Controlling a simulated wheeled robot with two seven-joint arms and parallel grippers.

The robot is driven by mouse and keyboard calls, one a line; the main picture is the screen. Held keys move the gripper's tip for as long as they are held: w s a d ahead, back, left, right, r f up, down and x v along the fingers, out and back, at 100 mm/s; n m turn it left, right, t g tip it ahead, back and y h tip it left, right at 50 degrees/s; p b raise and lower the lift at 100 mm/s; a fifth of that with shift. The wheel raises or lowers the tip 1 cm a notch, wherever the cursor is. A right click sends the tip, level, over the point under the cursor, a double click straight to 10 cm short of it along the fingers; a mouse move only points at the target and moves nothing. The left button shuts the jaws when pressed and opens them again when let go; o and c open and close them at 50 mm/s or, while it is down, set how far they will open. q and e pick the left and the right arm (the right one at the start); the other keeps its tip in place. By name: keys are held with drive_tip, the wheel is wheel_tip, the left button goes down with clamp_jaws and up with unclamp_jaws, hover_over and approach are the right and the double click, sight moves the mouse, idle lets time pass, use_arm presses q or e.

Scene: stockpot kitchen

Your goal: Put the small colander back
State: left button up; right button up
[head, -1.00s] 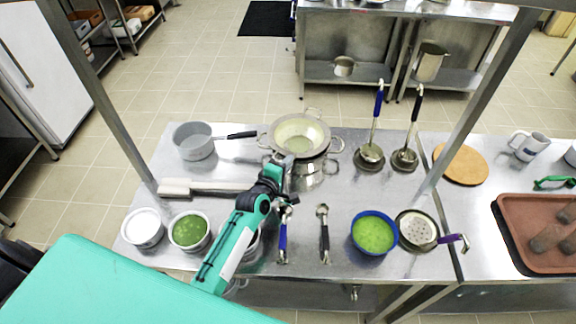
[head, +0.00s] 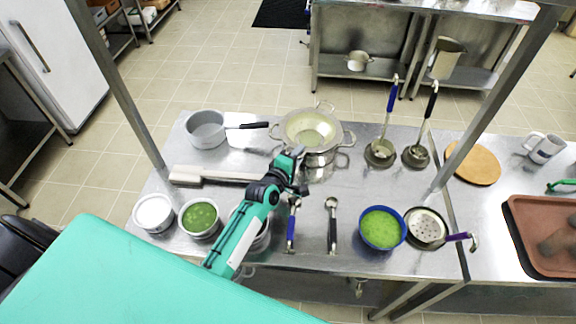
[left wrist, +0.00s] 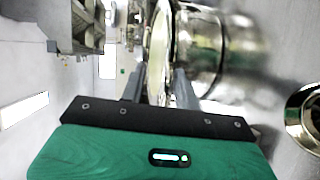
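The small colander (head: 309,128), a wide metal bowl with a loop handle at its far side, sits on top of a two-handled metal pot (head: 321,158) at the back of the steel table. My left gripper (head: 298,158) is at the near left side of the colander's rim. In the left wrist view the left gripper's fingers (left wrist: 159,88) stand apart, with the pale edge of the colander (left wrist: 158,50) in line with the gap. I cannot tell whether they touch it. The pot (left wrist: 205,50) shows to the right of it. My right gripper is not in view.
A grey saucepan (head: 207,128) stands left of the pot.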

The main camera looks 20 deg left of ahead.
use_arm(q)
drive_tip(key=b+v, duration=0.3)
drive_tip(key=v, duration=0.9)
drive_tip(key=shift+r, duration=0.15)
drive_tip(key=shift+s, duration=0.1)
